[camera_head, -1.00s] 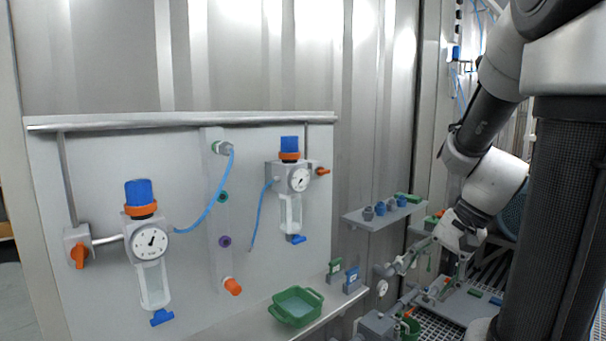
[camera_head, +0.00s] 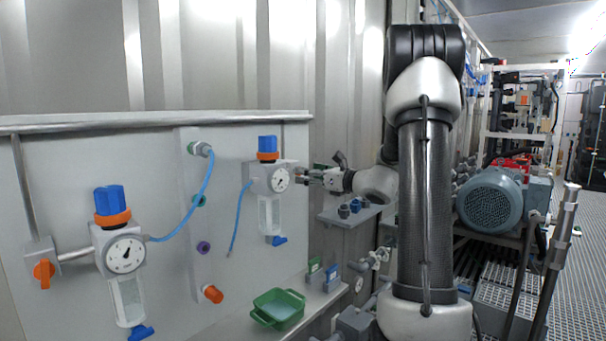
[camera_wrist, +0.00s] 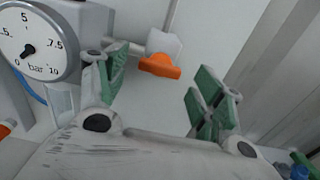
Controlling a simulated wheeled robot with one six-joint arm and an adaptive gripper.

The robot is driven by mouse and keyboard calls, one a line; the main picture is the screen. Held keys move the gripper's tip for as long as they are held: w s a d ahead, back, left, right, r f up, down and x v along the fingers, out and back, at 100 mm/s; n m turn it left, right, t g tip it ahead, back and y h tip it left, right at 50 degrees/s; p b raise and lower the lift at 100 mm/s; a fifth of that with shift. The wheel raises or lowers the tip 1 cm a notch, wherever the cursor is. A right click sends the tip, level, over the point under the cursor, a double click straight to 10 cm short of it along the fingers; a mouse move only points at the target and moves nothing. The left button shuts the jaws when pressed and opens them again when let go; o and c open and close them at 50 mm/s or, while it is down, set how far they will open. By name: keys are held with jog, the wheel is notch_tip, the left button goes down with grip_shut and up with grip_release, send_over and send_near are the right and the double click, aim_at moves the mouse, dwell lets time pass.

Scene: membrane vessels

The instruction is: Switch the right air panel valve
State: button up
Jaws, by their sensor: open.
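The right air panel valve has an orange handle (camera_wrist: 160,66) on a pale grey body (camera_wrist: 164,44), seen in the wrist view. It appears between my finger pads, closer to the left one; I cannot tell the depth gap. My gripper (camera_wrist: 157,80) is open with green-padded fingers and holds nothing. In the head view my gripper (camera_head: 308,176) reaches in from the right beside the right regulator's gauge (camera_head: 280,179). The orange handle is mostly hidden there by the gripper.
The right regulator's gauge (camera_wrist: 32,48) is close to my left finger in the wrist view. The left valve (camera_head: 44,272) is far left on the panel. A green basket (camera_head: 278,309) sits on the ledge. A shelf (camera_head: 345,218) with small parts lies below my gripper.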

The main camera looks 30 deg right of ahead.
jog(key=x, duration=0.2)
jog(key=shift+w, duration=0.25)
jog(key=c, duration=1)
